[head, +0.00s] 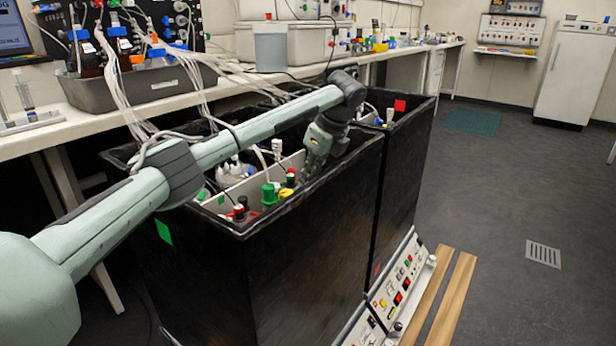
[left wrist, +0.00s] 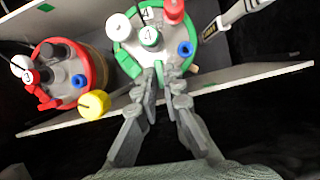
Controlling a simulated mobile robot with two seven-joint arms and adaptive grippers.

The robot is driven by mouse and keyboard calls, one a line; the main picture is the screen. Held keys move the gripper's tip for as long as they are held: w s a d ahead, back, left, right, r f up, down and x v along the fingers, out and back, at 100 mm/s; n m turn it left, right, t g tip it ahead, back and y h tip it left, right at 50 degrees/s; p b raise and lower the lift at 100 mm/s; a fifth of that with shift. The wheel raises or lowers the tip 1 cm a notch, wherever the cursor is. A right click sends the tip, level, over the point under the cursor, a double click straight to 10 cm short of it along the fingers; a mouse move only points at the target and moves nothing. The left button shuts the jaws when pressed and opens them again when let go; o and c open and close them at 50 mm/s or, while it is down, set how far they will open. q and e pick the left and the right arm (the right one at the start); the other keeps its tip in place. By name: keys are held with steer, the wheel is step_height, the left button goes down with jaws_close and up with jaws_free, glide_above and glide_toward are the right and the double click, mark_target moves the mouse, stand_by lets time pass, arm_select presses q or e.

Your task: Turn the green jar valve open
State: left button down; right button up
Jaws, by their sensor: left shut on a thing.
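The green jar (left wrist: 127,62), a round lid with a green rim, shows in the left wrist view at upper middle. My right gripper is not in view.
A red-rimmed jar (left wrist: 68,62) with a yellow knob (left wrist: 94,104) stands left of the green jar. A pale divider wall (left wrist: 235,80) runs close by the gripper. In the head view, a green cap (head: 269,194) stands nearer.

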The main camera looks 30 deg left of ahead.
arm_select(q)
steer(key=shift+w+n, duration=0.1)
steer(key=shift+n, duration=0.4)
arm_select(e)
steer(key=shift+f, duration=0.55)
arm_select(q)
steer(key=c, duration=1.9)
jaws_free()
steer(key=shift+r, duration=0.15)
steer(key=v, duration=1.1)
steer(key=shift+w+d+r, duration=0.1)
steer(key=shift+d+r, duration=0.1)
steer(key=shift+r, duration=0.15)
